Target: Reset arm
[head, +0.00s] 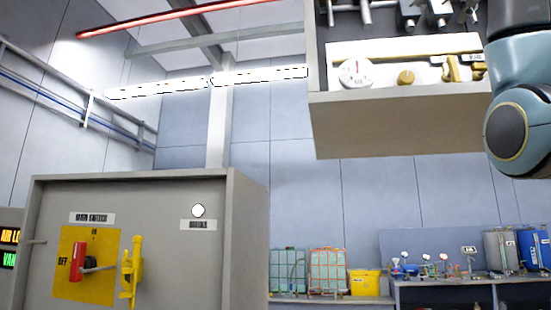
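One of my arms shows at the right edge of the head view, with only its links in the picture. Neither of my grippers is in view. A grey main switch cabinet (190,250) stands at the lower left. On its front is a yellow plate (73,288) with a red handle (78,262), and a yellow part (131,270) hangs beside it. The arm is apart from this cabinet.
An open-fronted box (400,125) with a gauge (356,73) and brass valves hangs at the upper right, close to my arm. A bench (430,292) with small fittings, caged tanks (328,270), a yellow bin (366,282) and a blue drum (534,249) stand at the back.

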